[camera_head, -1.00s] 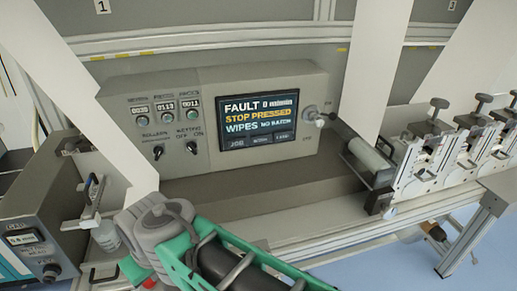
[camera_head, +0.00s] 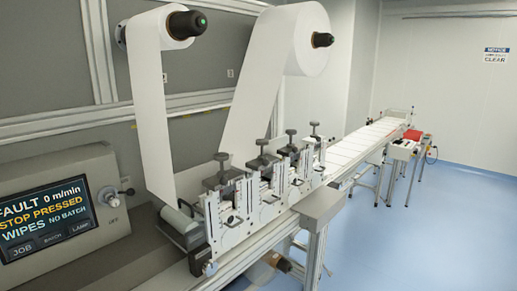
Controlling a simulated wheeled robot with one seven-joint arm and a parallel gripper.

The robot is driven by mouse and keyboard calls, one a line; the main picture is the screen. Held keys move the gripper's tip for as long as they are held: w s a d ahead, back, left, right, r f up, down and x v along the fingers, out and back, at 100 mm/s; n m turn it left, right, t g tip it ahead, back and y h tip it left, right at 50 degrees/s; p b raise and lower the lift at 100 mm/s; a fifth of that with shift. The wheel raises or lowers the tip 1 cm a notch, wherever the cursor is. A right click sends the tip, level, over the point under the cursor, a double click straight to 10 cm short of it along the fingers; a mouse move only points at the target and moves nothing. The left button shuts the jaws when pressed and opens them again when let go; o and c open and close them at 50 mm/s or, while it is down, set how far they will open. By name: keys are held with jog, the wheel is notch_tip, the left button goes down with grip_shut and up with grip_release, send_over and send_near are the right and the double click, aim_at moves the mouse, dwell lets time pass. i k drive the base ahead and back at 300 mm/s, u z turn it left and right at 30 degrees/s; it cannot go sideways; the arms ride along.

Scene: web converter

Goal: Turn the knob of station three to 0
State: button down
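A row of white die stations (camera_head: 240,212) stands on the machine bed, each with a dark knob on a post on top. The nearest knob (camera_head: 221,157) is at the left of the row. Other knobs follow toward the back right, one (camera_head: 262,143) behind the nearest, then another (camera_head: 291,132), and the farthest (camera_head: 314,125). I cannot read any station number or scale on them, so which is station three is not marked legibly. My gripper is not in view.
A control panel screen (camera_head: 45,222) at left reads FAULT, 0 m/min, STOP PRESSED. A knob (camera_head: 128,191) sits at its right. White web rolls (camera_head: 300,38) hang above the stations. A conveyor (camera_head: 365,140) runs to the back right. The blue floor (camera_head: 430,220) at right is clear.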

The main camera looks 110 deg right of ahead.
aim_at(292, 131)
jog(key=u, duration=0.4)
jog(key=i, duration=0.75)
jog(key=z, duration=4.8)
jog(key=i, duration=0.45)
jog(key=z, duration=0.9)
jog(key=i, duration=2.6)
